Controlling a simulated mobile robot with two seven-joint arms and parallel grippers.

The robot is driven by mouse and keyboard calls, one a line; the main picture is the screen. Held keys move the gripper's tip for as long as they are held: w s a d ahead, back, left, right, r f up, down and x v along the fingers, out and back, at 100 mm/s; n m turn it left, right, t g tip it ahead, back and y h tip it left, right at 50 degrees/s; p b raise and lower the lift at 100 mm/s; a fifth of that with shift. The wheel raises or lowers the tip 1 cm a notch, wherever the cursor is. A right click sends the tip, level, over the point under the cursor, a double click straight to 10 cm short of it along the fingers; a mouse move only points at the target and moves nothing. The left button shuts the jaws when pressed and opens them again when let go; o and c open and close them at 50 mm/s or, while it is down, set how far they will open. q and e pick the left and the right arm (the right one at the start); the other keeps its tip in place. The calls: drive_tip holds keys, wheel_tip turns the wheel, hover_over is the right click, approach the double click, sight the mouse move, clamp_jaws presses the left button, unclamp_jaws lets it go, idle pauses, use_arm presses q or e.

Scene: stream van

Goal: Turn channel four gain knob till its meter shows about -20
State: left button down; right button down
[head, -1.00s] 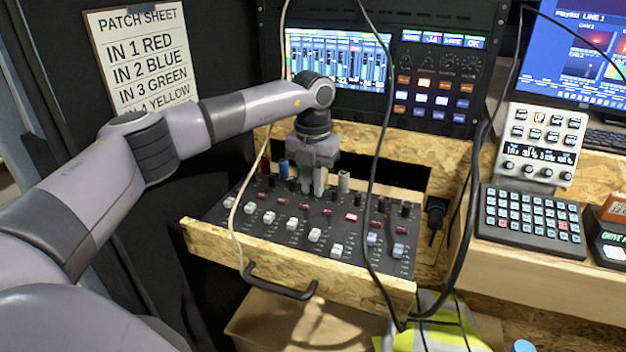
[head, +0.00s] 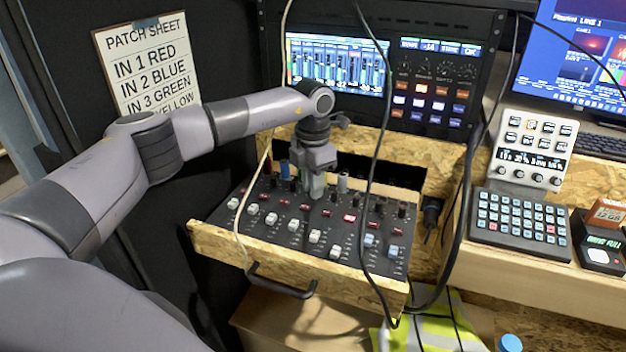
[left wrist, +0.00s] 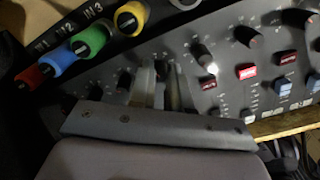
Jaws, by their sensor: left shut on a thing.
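My left gripper (head: 316,190) points down at the row of gain knobs along the back of the mixer panel (head: 290,243). Its fingers also show in the left wrist view (left wrist: 160,85), closed on a knob that they mostly hide; I cannot tell its channel number from the labels. Free black knobs (left wrist: 248,37) stand to the right in that view. The meter screen (head: 337,65) shows several green bars, too small to read. A readout strip (head: 440,46) beside it seems to show -14, but it is blurred. My right gripper is not in view.
Red, blue, green and yellow plugs (left wrist: 92,40) line the panel's back edge, close to the gripper. Dark cables (head: 372,190) and a pale cable (head: 249,205) hang in front of the mixer drawer. A keypad (head: 520,220) sits on the right bench.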

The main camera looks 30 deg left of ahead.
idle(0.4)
use_arm(q)
drive_tip(key=c, duration=1.1)
unclamp_jaws()
drive_tip(key=shift+r, duration=3.65)
